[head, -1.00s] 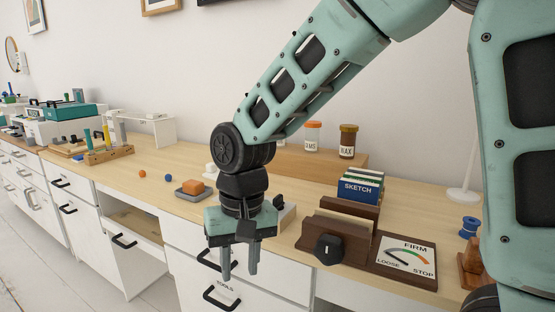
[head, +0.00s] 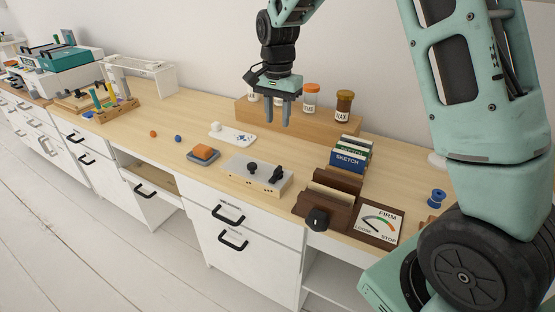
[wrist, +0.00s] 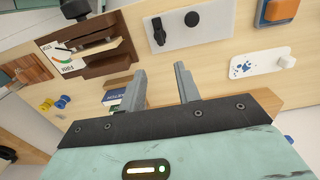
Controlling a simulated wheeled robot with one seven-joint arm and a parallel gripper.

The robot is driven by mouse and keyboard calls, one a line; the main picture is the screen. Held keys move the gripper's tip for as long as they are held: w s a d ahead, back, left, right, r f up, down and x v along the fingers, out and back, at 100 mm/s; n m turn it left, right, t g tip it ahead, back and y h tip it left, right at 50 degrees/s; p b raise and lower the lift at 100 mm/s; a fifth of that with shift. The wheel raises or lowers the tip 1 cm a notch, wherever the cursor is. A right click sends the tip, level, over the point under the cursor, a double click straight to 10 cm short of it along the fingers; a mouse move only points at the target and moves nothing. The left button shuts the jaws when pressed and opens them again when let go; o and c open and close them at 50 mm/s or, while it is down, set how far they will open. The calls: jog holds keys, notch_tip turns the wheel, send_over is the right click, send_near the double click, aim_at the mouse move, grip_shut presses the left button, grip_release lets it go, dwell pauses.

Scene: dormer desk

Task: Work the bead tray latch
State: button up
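A grey box (head: 257,175) on the desk carries a round black knob (head: 252,167) and a black lever (head: 277,174); it also shows in the wrist view (wrist: 182,27). A small white plate (head: 240,138) with blue marks and a white peg lies behind it, also visible in the wrist view (wrist: 258,66). I cannot tell for sure which of these is the bead tray latch. My gripper (head: 277,120) is open and empty, pointing down, above the desk near the wooden riser; its parted fingers show in the wrist view (wrist: 160,70).
A wooden riser (head: 300,123) with jars stands at the back. Right of the box are a dark wooden holder with a black dial (head: 317,219), books (head: 349,155) and a gauge board (head: 380,222).

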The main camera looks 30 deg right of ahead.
aim_at(276, 174)
notch_tip(276, 174, down, 16)
jog(key=shift+f, duration=0.25)
dwell(0.3)
grip_shut()
